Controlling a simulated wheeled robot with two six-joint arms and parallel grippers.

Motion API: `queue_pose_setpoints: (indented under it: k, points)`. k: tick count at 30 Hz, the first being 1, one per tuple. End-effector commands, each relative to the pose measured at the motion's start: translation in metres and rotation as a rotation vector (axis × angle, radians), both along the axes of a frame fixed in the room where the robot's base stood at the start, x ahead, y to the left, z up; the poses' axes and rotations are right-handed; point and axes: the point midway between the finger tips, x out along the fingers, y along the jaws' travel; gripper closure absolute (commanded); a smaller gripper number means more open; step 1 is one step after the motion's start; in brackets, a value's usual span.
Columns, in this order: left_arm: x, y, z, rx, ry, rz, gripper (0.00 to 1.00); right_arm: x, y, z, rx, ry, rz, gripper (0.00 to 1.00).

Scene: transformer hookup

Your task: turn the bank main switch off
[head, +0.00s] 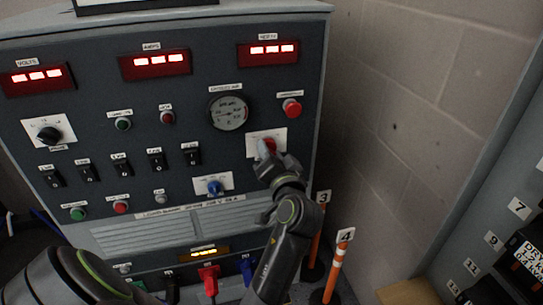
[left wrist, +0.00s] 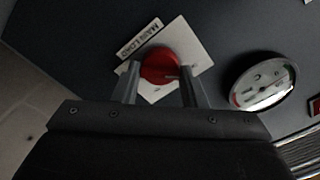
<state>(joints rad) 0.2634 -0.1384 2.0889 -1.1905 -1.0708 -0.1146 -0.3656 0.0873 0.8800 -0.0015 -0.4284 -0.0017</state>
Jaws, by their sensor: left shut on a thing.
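The main switch is a red rotary knob (head: 265,145) on a white square plate (head: 281,139), at the right side of the grey panel. In the left wrist view the red knob (left wrist: 159,67) sits on its tilted white plate (left wrist: 200,52), beside a label that seems to read MAIN LOAD. My left gripper (head: 268,157) is at the knob, shut on it, with one finger on each side. The gripper hides part of the knob and the plate's lower edge in the head view. My right gripper is not in view.
A round gauge (head: 229,113) and a red button (head: 292,108) are above the knob. A blue knob (head: 213,187) is to its lower left, with several black switches further left. Posts marked 3 (head: 318,235) and 4 (head: 337,265) stand at the right.

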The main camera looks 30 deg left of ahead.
Motion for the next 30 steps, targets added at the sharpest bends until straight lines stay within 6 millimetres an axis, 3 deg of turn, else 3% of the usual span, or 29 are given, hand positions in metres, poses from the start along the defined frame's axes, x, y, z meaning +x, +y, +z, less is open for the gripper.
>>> queue_pose_setpoints:
  k: [11,12,16,30]
  points:
    - [0.0001,0.0,0.0004,-0.003,-0.003,0.0,0.84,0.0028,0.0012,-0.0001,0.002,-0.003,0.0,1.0]
    - [0.0001,0.0001,0.0003,-0.003,-0.003,0.0,0.58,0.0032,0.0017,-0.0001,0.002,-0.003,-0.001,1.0]
    - [0.0001,0.0001,0.0003,-0.002,-0.002,0.0,0.41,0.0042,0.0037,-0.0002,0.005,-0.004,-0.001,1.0]
    - [0.001,-0.0002,0.0003,-0.001,-0.002,-0.003,0.4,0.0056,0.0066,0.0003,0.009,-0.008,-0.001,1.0]
